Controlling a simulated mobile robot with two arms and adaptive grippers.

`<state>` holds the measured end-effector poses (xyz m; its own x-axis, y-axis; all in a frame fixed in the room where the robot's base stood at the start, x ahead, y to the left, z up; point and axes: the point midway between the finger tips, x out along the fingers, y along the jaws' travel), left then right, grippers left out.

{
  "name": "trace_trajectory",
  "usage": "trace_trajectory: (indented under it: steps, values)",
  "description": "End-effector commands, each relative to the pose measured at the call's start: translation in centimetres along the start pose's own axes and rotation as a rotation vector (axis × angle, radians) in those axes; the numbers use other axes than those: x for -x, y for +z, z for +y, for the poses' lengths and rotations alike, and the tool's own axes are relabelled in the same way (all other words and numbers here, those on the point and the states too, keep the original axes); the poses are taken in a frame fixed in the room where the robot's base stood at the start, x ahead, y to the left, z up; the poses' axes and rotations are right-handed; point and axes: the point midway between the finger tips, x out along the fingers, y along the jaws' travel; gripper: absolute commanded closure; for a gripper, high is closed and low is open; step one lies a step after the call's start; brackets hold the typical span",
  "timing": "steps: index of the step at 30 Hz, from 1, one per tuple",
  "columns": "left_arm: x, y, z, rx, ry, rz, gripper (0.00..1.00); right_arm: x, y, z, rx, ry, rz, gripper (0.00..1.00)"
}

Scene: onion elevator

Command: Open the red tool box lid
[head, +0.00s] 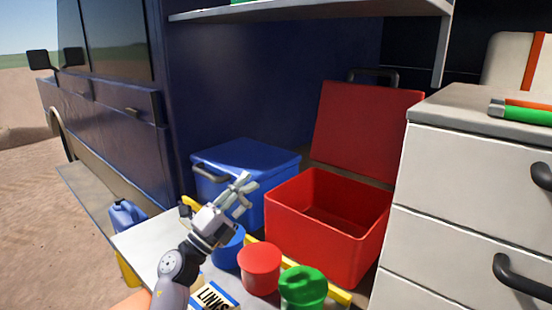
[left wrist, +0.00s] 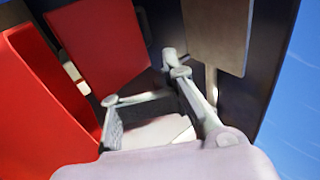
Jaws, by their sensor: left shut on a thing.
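The red tool box (head: 300,225) stands in the van's cargo space, its inside showing and empty as far as I see. Its red lid (head: 365,125) is swung up and leans back behind it, with a dark handle (head: 372,74) at the top. In the left wrist view the box wall (left wrist: 38,95) is at the left and the lid (left wrist: 102,42) behind it. My left gripper (head: 243,190) is left of the red box, in front of the blue box, apart from the lid. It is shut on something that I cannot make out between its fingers. My right gripper is not in view.
A blue box (head: 245,158) stands left of the red one. Blue, red (head: 259,268) and green (head: 303,287) round containers stand in front. A grey drawer cabinet (head: 470,200) closes off the right side. A shelf (head: 310,10) hangs above.

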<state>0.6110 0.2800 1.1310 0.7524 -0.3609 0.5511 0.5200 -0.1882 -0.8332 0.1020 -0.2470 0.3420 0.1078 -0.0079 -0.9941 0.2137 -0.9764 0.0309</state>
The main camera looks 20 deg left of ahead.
Motion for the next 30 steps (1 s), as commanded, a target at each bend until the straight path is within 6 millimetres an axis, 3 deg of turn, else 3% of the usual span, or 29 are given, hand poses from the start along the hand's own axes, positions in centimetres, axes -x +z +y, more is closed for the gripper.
trace_trajectory:
  steps: [9,18,24,30]
  values:
    - [-6.4,0.0,-0.4,0.003,-0.004,0.000,1.00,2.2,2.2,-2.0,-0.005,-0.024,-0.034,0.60]
    - [-11.8,-0.1,-0.3,0.004,-0.002,0.000,1.00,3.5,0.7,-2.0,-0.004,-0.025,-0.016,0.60]
    - [-13.2,0.0,-0.1,0.001,-0.001,0.000,1.00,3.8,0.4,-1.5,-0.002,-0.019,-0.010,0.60]
    - [-13.4,0.0,0.0,0.001,0.000,0.000,1.00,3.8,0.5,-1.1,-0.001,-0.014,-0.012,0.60]
